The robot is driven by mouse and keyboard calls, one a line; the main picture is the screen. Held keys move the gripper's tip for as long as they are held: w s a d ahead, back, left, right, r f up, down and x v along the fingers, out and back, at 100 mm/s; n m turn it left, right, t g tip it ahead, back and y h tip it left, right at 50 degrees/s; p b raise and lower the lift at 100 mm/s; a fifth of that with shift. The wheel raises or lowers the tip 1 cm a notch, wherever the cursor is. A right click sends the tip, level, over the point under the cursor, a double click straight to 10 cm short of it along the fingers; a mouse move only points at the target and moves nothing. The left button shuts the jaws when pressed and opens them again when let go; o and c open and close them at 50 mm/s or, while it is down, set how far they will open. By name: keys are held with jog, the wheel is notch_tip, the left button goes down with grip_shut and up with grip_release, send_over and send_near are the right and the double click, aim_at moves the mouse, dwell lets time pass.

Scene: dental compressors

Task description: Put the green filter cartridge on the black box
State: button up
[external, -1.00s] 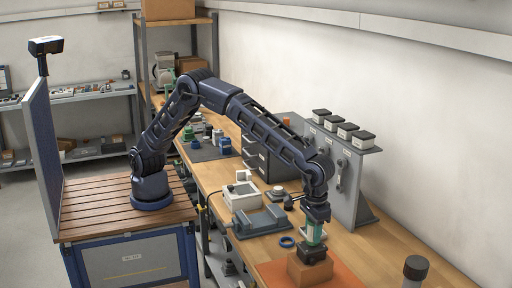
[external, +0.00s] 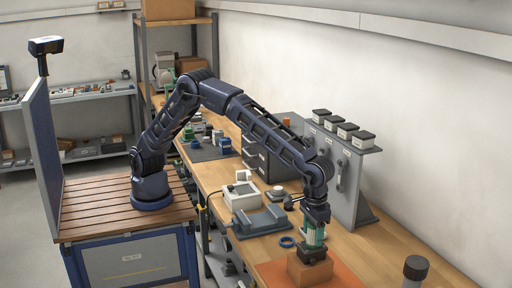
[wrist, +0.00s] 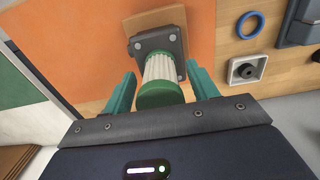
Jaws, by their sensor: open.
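The green filter cartridge (wrist: 160,78) has a white pleated body and a green cap in the wrist view. It stands on a dark, bolted base (wrist: 157,40) on top of a brown block (wrist: 150,19). In the external view the cartridge (external: 314,236) is partly covered by my gripper (external: 314,240). My gripper also shows in the wrist view (wrist: 162,88), open, with its green fingers on either side of the cartridge and gaps visible. A black box with drawers (external: 255,155) stands further back on the bench, partly behind my arm.
The brown block stands on an orange mat (external: 345,275). A blue ring (external: 287,242), a grey tray-like fixture (external: 262,222) and a white device (external: 242,196) lie nearby. A grey panel (external: 350,180) rises on the right. A dark-capped cylinder (external: 415,268) stands at front right.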

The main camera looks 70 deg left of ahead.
notch_tip(320, 180, up, 12)
jog(key=shift+f, duration=0.25)
jog(key=shift+w+a+r, duration=0.15)
jog(key=shift+a, duration=0.05)
jog(key=w+a+r, duration=0.4)
jog(key=a+r, duration=0.1)
jog(key=a, duration=0.5)
jog(key=w+a+r, duration=0.4)
jog(key=a, duration=0.6)
jog(key=a+r+t+h, duration=0.1)
jog(key=a+r, duration=0.2)
jog(key=a, duration=0.9)
jog(key=a+r+t, duration=0.1)
jog(key=a+r, duration=0.2)
jog(key=a, duration=0.9)
jog(key=s+a+t, duration=0.1)
jog(key=s+a, duration=0.4)
jog(key=a, duration=0.4)
jog(key=s+a, duration=0.5)
jog(key=a, duration=0.5)
jog(key=s+a+f, duration=0.4)
jog(key=s+a, duration=0.2)
jog(key=s, duration=0.1)
jog(key=s+a+f+t+y, duration=0.1)
jog(key=s+a+f, duration=0.4)
jog(key=s, duration=0.3)
jog(key=shift+a+t, duration=0.3)
jog(key=shift+a, duration=0.1)
